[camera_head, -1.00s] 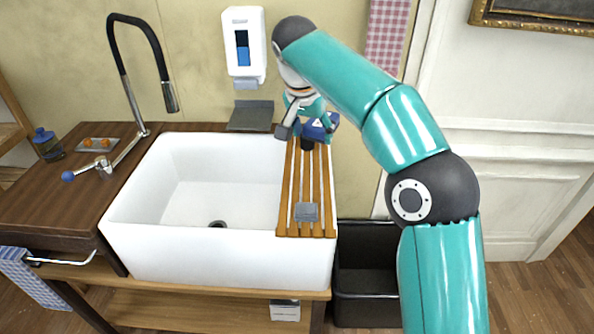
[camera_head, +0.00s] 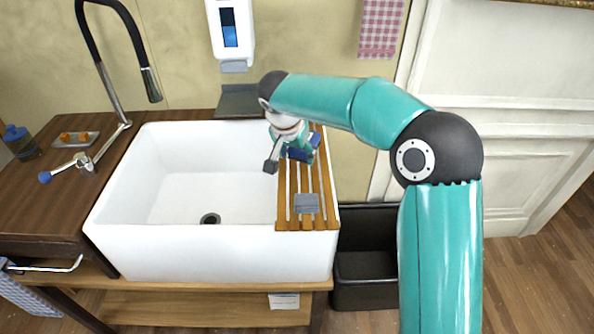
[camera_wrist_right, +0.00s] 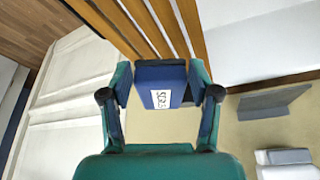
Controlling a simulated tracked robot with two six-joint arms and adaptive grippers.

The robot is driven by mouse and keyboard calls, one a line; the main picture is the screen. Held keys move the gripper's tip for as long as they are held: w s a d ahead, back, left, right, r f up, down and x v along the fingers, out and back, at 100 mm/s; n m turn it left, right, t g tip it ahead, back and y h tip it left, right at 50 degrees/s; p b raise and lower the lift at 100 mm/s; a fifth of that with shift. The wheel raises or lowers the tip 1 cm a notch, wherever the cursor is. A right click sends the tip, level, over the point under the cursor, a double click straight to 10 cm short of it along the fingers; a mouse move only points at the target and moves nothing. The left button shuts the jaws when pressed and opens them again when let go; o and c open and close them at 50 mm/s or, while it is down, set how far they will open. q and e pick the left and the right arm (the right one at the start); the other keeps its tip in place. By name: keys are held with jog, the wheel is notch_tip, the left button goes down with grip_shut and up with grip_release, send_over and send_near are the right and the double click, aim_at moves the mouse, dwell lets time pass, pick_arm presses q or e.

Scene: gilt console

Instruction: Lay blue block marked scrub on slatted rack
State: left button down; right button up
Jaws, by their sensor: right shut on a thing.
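The blue block (camera_wrist_right: 160,82) with a white label, its letters partly readable, is between the fingers of my right gripper in the right wrist view. The right gripper (camera_head: 290,152) is shut on the block, which also shows in the head view (camera_head: 306,148). The slatted wooden rack (camera_head: 311,220) lies along the right side of the white sink. The block is over the rack's far part; whether it touches the slats I cannot tell. The rack's slats (camera_wrist_right: 190,28) show beyond the block in the wrist view. My left gripper is not in view.
The white sink basin (camera_head: 150,248) is open and empty to the left, with a black tap (camera_head: 100,55). A soap dispenser (camera_head: 230,30) hangs behind. A black bin (camera_head: 365,280) stands right of the sink.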

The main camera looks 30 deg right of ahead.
notch_tip(320, 180, down, 6)
jog(key=shift+r, duration=0.1)
dwell(0.4)
jog(key=shift+s, duration=0.1)
jog(key=shift+f, duration=0.2)
jog(key=o, duration=1.1)
jog(key=shift+r, duration=0.1)
